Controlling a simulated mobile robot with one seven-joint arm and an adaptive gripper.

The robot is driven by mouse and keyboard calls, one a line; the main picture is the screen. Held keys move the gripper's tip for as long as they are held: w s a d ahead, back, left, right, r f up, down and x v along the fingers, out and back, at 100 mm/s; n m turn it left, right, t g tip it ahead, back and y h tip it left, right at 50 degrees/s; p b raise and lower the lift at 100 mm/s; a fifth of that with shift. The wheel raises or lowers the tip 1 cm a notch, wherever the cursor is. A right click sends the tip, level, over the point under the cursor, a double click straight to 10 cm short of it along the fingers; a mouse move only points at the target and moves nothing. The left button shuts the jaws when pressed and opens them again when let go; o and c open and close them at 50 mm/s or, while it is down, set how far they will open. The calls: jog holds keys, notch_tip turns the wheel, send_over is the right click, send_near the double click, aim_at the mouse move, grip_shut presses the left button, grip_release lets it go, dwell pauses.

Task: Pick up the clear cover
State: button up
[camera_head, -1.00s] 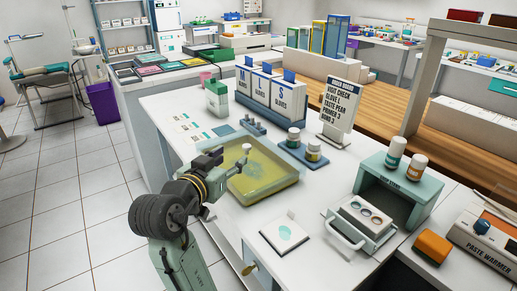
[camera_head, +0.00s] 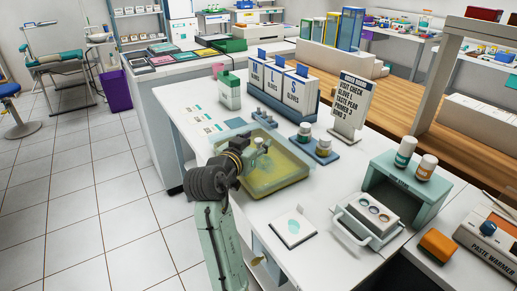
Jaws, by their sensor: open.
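The clear cover (camera_head: 283,176) appears as a see-through, yellow-tinted sheet over a shallow pale tray (camera_head: 309,171) on the white counter. I cannot tell exactly where the cover ends and the tray begins. My gripper (camera_head: 260,147) is open over the far left part of the cover. My arm and gripper hide the cover's left side. The fingers are small in this view, and I cannot tell whether they touch the cover or its small pale knob.
A bottle rack (camera_head: 315,151) stands right of the tray, and a sign (camera_head: 351,105) stands behind it. Glove boxes (camera_head: 285,88) and a green-capped bottle (camera_head: 229,91) stand at the back. A white pad (camera_head: 293,227) and a teal stand (camera_head: 410,183) are in front and right.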

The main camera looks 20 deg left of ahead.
jog(key=shift+c, duration=0.3)
grip_shut()
jog(key=shift+r, duration=0.1)
dwell(0.4)
